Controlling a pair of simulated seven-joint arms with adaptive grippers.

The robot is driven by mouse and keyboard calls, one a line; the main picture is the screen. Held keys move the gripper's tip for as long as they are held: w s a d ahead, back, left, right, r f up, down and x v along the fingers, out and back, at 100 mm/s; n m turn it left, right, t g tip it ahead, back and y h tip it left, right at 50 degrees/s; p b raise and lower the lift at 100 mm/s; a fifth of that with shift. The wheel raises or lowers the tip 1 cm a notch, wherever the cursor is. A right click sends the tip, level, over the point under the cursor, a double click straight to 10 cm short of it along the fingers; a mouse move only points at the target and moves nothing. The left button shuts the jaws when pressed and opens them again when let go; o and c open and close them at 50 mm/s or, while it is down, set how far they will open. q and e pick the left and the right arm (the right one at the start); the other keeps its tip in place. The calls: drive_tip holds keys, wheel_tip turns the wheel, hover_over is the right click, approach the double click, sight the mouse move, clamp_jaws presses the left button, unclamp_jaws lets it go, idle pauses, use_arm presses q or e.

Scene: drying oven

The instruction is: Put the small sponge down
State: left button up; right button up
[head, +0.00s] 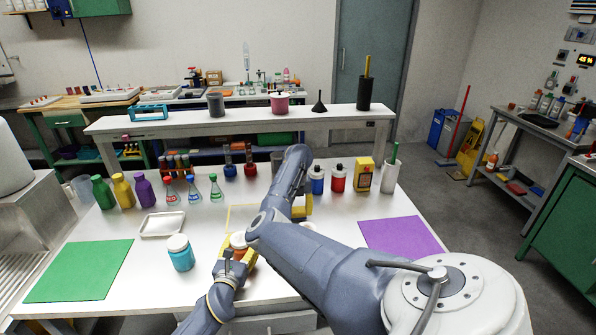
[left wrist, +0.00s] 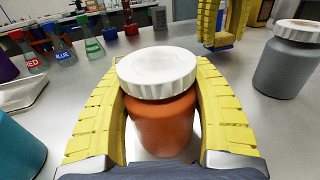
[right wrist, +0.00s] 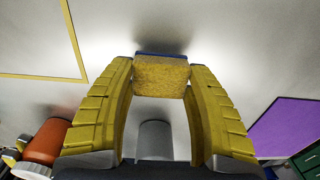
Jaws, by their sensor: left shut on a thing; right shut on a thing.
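The small sponge (right wrist: 160,77) is a yellow block with a blue face, seen in the right wrist view. My right gripper (right wrist: 161,82) is shut on it, with one finger on each side. In the head view the right gripper (head: 303,208) is over the middle of the white table, partly behind my arm, and I cannot make out the sponge there. I cannot tell whether the sponge touches the table. My left gripper (left wrist: 163,115) is shut around an orange jar with a white lid (left wrist: 165,125), which is upright. The orange jar also shows in the head view (head: 238,241).
A yellow outlined area (head: 240,210) lies mid-table, left of the right gripper. A grey jar (left wrist: 288,65) stands close by. A teal jar (head: 181,257) and white tray (head: 162,224) are on the left. A green mat (head: 80,270) and purple mat (head: 400,238) flank the table.

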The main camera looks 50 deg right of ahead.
sight(298, 210)
drive_tip(key=shift+f, duration=0.75)
drive_tip(key=shift+f, duration=0.1)
drive_tip(key=o, duration=1.1)
drive_tip(key=shift+c, duration=0.2)
wheel_tip(298, 210, up, 12)
drive_tip(key=shift+o, duration=0.8)
